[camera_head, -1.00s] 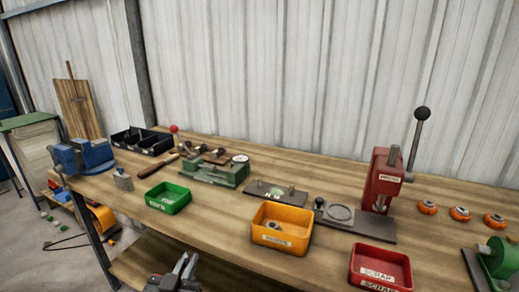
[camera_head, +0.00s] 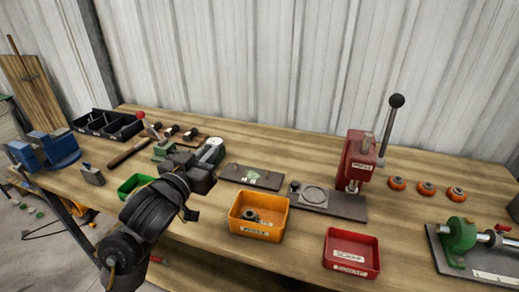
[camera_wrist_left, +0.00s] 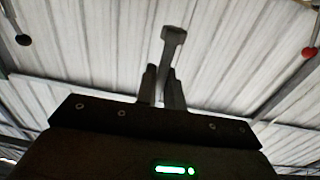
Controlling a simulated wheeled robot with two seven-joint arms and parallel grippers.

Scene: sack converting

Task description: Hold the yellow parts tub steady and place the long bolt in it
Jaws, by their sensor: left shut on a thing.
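The yellow parts tub (camera_head: 259,228) stands on the bench in the head view, right of my left arm, with a few small dark metal parts inside. My left gripper (camera_wrist_left: 161,78) is shut on a dark long bolt (camera_wrist_left: 173,42), whose head sticks out beyond the fingertips in the left wrist view. In the head view the left gripper (camera_head: 195,172) is above the bench, left of and behind the tub and apart from it. The bolt cannot be made out there. My right gripper is not in view.
A red scrap tray (camera_head: 351,262) stands right of the tub. A dark plate (camera_head: 262,179) and a red lever press (camera_head: 357,160) stand behind. My arm partly covers a green tray (camera_head: 133,184) and a green fixture (camera_head: 162,150). Bench between tub and scrap tray is clear.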

